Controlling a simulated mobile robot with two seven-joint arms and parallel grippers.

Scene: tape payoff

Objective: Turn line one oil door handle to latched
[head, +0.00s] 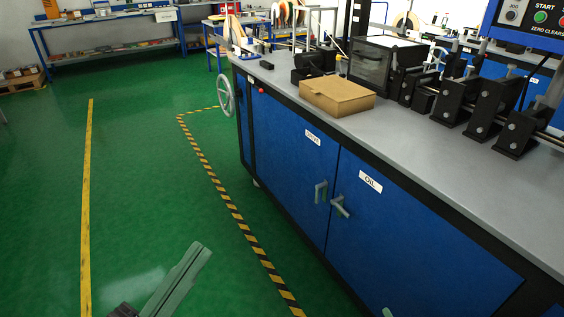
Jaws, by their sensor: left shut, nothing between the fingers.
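The oil door (400,235) is a blue cabinet door with a white OIL label (370,182). Its grey lever handle (341,207) sits near the door's left edge and slants down to the right. The door looks flush with the cabinet front. My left gripper (200,252) is at the lower middle, over the green floor, shut and empty, well left of the handle and apart from it. A small greenish tip at the bottom edge, below the oil door, may be part of my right gripper (388,312); its jaws cannot be made out.
The neighbouring drive door (290,165) has an upright grey handle (321,192) close beside the oil handle. A handwheel (226,97) sticks out at the cabinet's far end. A cardboard box (337,97) lies on the worktop (400,135). The floor left of the cabinet is clear.

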